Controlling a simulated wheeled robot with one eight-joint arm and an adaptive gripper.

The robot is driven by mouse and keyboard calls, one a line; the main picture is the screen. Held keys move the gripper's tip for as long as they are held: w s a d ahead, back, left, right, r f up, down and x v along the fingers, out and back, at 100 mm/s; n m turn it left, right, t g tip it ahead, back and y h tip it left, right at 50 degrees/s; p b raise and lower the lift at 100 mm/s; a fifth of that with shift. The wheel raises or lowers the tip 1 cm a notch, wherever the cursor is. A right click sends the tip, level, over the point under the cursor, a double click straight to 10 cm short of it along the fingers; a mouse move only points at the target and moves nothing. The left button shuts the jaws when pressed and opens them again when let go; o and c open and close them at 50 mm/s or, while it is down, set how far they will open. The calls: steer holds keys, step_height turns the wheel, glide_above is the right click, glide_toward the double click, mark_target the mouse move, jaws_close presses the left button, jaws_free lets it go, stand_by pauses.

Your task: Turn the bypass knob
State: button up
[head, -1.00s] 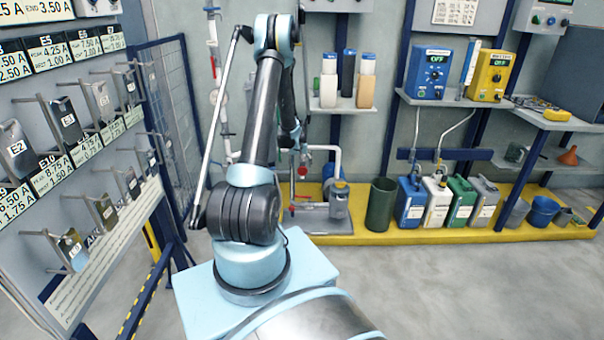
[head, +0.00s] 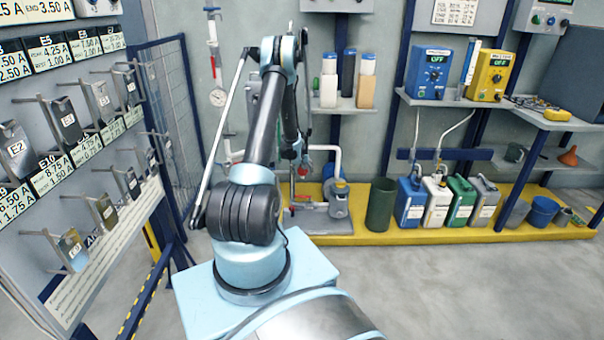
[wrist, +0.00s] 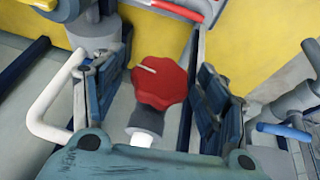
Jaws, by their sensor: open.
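A red lobed knob (wrist: 160,82) with a white pointer line sits on a grey and white stem in the middle of the wrist view. The line points toward the upper left in that view. My gripper (wrist: 157,92) is open, with one dark finger pad on each side of the knob. Gaps show between the knob and both pads, so neither visibly touches it.
A white pipe bend (wrist: 50,105) runs close outside the left finger. A blue-handled fitting (wrist: 285,130) lies right of the right finger. A red bar crosses above the knob in the wrist view. In the head view, a grey pump (head: 338,205) stands on the yellow plinth (head: 400,236).

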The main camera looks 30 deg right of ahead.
steer(key=c, duration=1.1)
steer(key=shift+s+d+t+y, duration=0.1)
steer(key=shift+d+t+y, duration=0.1)
steer(key=shift+t+y, duration=0.5)
steer(key=shift+m+t+y, duration=0.6)
steer(key=shift+t+y, duration=0.2)
steer(key=shift+y, duration=0.8)
steer(key=o, duration=1.1)
